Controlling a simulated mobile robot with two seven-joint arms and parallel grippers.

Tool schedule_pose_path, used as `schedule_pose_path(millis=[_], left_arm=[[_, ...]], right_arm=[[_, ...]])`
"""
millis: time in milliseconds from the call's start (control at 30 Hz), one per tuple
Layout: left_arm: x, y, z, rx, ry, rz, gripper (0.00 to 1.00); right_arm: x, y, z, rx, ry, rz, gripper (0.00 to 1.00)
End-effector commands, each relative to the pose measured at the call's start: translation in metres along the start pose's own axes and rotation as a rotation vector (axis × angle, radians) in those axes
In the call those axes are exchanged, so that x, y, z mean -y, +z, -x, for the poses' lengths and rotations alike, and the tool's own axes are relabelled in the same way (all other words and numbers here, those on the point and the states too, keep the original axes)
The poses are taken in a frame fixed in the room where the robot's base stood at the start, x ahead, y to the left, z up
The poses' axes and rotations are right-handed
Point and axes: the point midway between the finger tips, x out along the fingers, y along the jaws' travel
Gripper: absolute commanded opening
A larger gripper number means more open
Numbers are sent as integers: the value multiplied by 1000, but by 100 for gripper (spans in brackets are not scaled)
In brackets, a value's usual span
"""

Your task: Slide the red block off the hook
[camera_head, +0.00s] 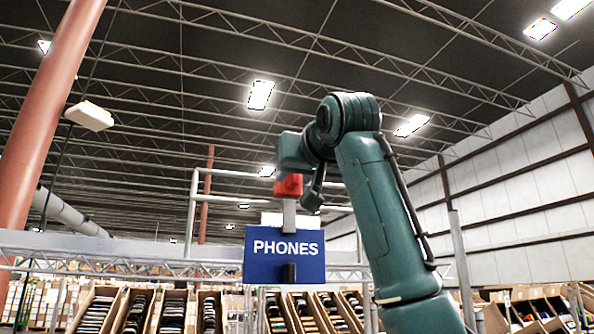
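The red block (288,185) is at the centre of the head view, at the top of a pale upright piece (289,214) above the blue PHONES sign (284,256). I cannot make out the hook's shape or whether the block still sits around it. My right arm rises from the lower right and bends over toward the block. My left gripper is not in view.
A grey rail frame (192,212) runs behind the sign. Shelves with several tilted cartons (172,310) line the bottom. An orange-red column (48,115) stands at the left and a pale post (461,268) at the right. The space above the arm is open up to the roof trusses.

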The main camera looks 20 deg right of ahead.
Motion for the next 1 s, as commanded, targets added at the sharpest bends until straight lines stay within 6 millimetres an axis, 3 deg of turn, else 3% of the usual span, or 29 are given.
schedule_pose_path(millis=[67,500,1000], left_arm=[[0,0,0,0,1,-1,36],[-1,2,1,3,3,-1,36],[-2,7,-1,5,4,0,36]], right_arm=[[0,0,0,0,0,0,35],[0,0,0,0,0,0,0],[-5,1,6,-1,1,-1,0]])
